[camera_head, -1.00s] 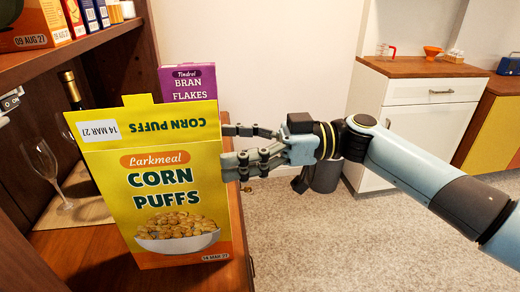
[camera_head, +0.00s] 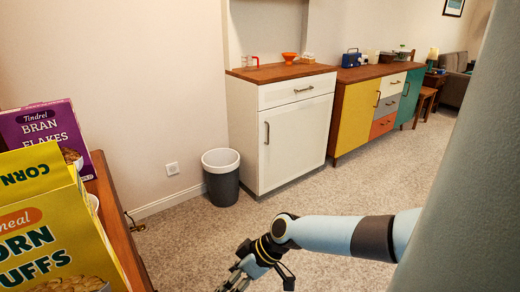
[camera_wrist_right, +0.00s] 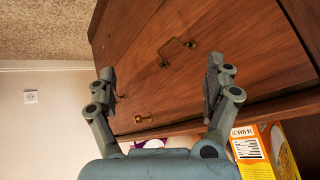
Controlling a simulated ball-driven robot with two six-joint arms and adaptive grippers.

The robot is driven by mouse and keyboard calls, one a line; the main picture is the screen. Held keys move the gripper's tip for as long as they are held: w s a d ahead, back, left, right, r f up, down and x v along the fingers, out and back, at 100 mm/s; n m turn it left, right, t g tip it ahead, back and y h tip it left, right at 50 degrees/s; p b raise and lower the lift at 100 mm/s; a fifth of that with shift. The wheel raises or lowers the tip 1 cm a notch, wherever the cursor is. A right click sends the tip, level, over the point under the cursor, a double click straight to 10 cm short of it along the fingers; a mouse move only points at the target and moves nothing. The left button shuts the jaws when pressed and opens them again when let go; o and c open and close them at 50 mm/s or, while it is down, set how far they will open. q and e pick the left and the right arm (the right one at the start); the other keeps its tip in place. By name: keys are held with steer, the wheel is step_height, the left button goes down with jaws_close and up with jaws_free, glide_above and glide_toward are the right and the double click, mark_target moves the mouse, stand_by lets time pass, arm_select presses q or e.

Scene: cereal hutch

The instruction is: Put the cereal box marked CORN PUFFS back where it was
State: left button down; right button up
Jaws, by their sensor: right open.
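The yellow CORN PUFFS box (camera_head: 40,235) stands on the wooden hutch counter at the left of the head view, cut off by the frame edges. In the right wrist view, part of a yellow-orange box marked 14 MAR 27 (camera_wrist_right: 262,150) shows at the lower right, outside the fingers. The purple BRAN FLAKES box (camera_head: 48,128) stands behind the CORN PUFFS box. My right gripper (camera_head: 238,280) is low at the bottom of the head view, right of the counter and apart from the boxes. In its wrist view, the fingers (camera_wrist_right: 160,68) are open and empty. My left gripper is out of view.
The hutch front (camera_wrist_right: 200,60) with brass handles faces the right gripper. The counter edge (camera_head: 118,225) lies between the boxes and the gripper. A grey bin (camera_head: 221,180) and a white cabinet (camera_head: 285,135) stand farther back. The carpet between is clear.

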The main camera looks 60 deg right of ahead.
steer(key=s+d+f+m+g+h, duration=0.1)
steer(key=s+f+m+g+h, duration=0.2)
steer(key=s+f, duration=1.1)
steer(key=s+a+f+g+h, duration=0.1)
steer(key=s+a+f, duration=0.1)
steer(key=s, duration=0.7)
steer(key=s+a+f+n+g+h, duration=0.1)
steer(key=s+f, duration=0.3)
steer(key=s, duration=0.5)
steer(key=shift+s+a+h, duration=0.25)
steer(key=shift+a+h, duration=0.05)
steer(key=shift+a, duration=0.4)
step_height(320, 180, down, 2)
steer(key=shift+s+g+b, duration=0.15)
steer(key=shift+g+b, duration=0.15)
steer(key=shift+b, duration=0.75)
steer(key=shift+c, duration=0.4)
